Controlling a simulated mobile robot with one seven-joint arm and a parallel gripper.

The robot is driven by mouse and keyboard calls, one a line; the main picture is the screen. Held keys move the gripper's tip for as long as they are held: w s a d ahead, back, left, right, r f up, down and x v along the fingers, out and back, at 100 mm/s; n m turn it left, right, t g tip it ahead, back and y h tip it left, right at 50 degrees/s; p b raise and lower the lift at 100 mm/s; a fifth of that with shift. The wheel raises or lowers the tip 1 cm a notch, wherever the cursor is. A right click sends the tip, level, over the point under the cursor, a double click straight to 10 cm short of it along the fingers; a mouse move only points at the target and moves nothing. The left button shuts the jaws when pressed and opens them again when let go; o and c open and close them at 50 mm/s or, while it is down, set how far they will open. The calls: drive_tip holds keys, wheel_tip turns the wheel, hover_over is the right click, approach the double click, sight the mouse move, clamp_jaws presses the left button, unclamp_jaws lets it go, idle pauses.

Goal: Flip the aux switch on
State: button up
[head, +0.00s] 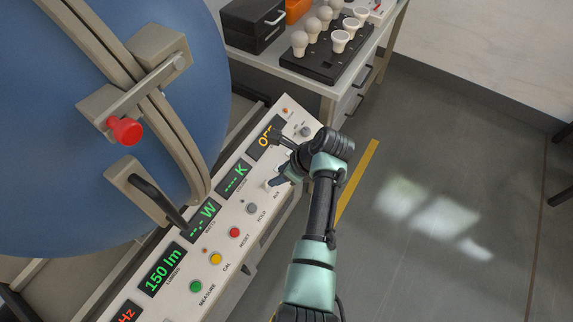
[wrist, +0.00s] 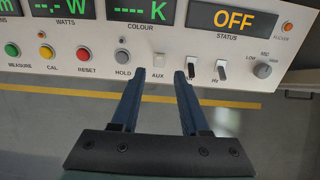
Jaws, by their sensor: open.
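The aux switch (wrist: 158,60) is a small pale rocker on the panel's lower row, above its AUX label in the wrist view. Its face looks plain, while the two switches to its right show dark parts. My gripper (wrist: 160,73) is open and empty, its two blue fingertips on either side of the AUX label, just below the switch. I cannot tell whether a fingertip touches the panel. In the head view my gripper (head: 275,183) is over the lower right part of the panel and largely hides the switches there.
The hold button (wrist: 123,57) is to the left. The status display (wrist: 233,19) reads OFF. A blue sphere (head: 60,120) stands behind the panel.

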drive_tip(key=shift+v, duration=2)
